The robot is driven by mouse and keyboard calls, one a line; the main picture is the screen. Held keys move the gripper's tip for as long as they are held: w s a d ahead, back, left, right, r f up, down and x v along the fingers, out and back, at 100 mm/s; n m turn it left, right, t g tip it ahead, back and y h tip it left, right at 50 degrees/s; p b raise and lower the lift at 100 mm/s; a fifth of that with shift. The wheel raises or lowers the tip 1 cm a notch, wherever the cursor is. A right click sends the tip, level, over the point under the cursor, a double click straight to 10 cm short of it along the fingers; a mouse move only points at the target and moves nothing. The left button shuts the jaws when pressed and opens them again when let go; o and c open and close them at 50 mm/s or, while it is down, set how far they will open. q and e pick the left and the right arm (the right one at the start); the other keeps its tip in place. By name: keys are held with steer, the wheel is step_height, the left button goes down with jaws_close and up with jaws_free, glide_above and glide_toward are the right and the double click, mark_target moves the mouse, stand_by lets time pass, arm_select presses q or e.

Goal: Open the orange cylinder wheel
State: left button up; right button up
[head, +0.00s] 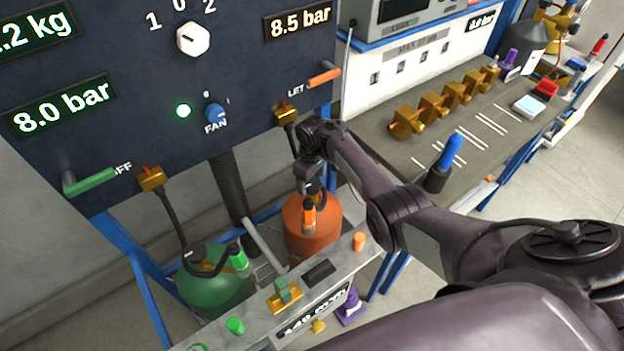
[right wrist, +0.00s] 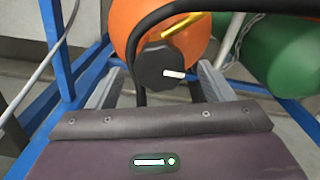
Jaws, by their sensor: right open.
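The orange cylinder (head: 322,236) stands in the lower frame under the dark panel. It also shows at the top of the right wrist view (right wrist: 130,20). Its wheel (right wrist: 160,68) is a dark knob with a white mark, facing my wrist camera. My right gripper (right wrist: 160,78) is open, with one grey finger on each side of the wheel in that picture. I cannot tell whether the fingers touch it. In the head view my right gripper (head: 312,190) is over the cylinder's top, where my arm hides most of the wheel. My left gripper is out of view.
A black hose (right wrist: 138,60) curves past the wheel close to the left finger. The green cylinder (head: 212,282) stands to the left. Blue frame bars (head: 150,300) and a grey shelf (head: 250,315) are close by. The workbench (head: 420,160) holds several brass fittings.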

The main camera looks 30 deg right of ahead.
mark_target(312, 183)
step_height(312, 183, up, 7)
stand_by(0.3)
stand_by(0.5)
